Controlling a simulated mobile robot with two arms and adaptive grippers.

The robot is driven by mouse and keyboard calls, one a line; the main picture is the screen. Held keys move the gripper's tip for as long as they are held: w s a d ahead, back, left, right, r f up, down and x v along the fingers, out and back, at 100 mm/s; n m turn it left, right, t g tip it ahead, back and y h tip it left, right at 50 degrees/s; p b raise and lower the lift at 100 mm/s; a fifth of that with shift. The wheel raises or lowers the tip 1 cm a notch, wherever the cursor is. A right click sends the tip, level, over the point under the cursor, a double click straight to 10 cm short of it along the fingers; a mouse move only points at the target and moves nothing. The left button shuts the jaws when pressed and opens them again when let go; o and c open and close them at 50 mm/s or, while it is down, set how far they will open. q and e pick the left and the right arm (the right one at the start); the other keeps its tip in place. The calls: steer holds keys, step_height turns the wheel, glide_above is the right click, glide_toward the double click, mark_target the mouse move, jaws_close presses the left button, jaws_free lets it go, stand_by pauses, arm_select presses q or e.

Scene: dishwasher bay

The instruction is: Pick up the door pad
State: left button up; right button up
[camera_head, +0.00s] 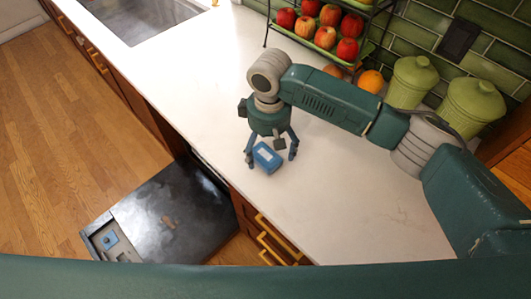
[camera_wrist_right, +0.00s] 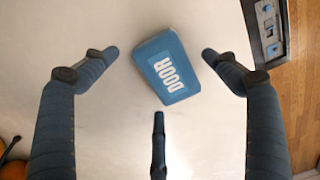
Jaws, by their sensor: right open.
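The door pad (camera_head: 266,157) is a small blue block with a white label, lying on the white countertop near its front edge. In the right wrist view the pad (camera_wrist_right: 168,66) shows the word DOOR and lies tilted between the spread fingers. My right gripper (camera_head: 271,155) is open and points down over the pad. In the wrist view its fingers (camera_wrist_right: 150,55) stand to either side of the pad, with a third finger below it, and none visibly grips it. My left gripper is not in view.
The open dishwasher door (camera_head: 170,215) lies below the counter's front edge. A sink (camera_head: 140,15) is at the upper left. A fruit rack (camera_head: 320,30), oranges (camera_head: 371,81) and green canisters (camera_head: 412,80) stand along the back wall. The countertop (camera_head: 190,80) left of my gripper is clear.

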mark_target(269, 151)
steer(key=shift+f, duration=0.55)
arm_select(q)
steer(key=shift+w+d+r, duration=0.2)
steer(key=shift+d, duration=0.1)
arm_select(e)
steer(key=c, duration=0.8)
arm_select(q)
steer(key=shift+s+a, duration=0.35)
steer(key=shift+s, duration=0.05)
arm_select(e)
steer(key=shift+c, duration=1.2)
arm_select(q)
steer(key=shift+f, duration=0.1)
arm_select(e)
steer(key=shift+r, duration=0.15)
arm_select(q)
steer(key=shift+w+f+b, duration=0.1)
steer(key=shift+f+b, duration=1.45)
arm_select(e)
step_height(269, 151, up, 20)
